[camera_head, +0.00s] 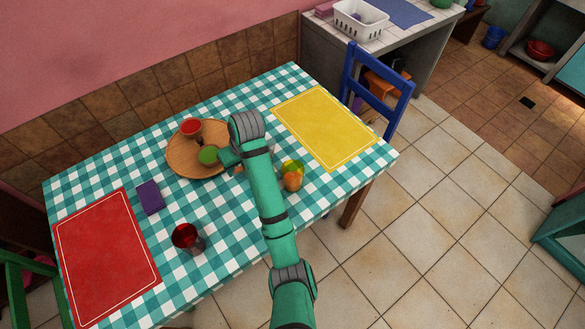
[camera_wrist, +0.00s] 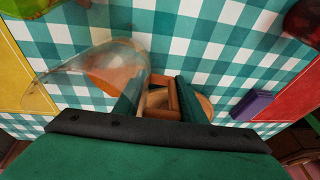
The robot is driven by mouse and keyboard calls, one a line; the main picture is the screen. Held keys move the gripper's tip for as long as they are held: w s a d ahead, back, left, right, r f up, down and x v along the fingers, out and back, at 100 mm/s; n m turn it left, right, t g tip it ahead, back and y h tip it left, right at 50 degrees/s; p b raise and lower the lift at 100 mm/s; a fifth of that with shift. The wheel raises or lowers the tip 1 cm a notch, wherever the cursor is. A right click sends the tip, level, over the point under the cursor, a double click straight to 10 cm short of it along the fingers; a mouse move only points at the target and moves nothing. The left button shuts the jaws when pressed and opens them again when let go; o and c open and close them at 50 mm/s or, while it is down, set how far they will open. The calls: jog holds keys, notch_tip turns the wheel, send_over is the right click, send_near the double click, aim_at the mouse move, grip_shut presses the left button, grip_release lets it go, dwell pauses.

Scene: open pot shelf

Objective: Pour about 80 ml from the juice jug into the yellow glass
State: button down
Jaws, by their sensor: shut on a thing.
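My gripper (camera_wrist: 160,98) is shut on the brown handle of the juice jug (camera_wrist: 75,68) in the wrist view. The jug is clear, with orange juice showing in it; its exact tilt is hard to tell. In the head view my arm hides most of the jug, and my gripper (camera_head: 230,158) is beside the round wooden tray. The yellow glass (camera_head: 292,169) stands on the cloth just right of my arm, its lower part orange. In the wrist view the yellow glass (camera_wrist: 28,6) is cut off at the top left, apart from the jug.
A red glass (camera_head: 188,239) and a purple box (camera_head: 149,197) stand on the checkered table left of my arm. Red (camera_head: 105,255) and yellow (camera_head: 325,126) mats lie at either end.

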jog(key=shift+w+f+g+h, duration=0.15)
jog(key=shift+f+g+h, duration=0.2)
jog(key=shift+h, duration=0.35)
jog(key=shift+a+f, duration=0.15)
jog(key=shift+a, duration=0.25)
jog(key=shift+f+h, duration=0.15)
jog(key=shift+h, duration=0.15)
jog(key=shift+f, duration=0.1)
dwell(2.2)
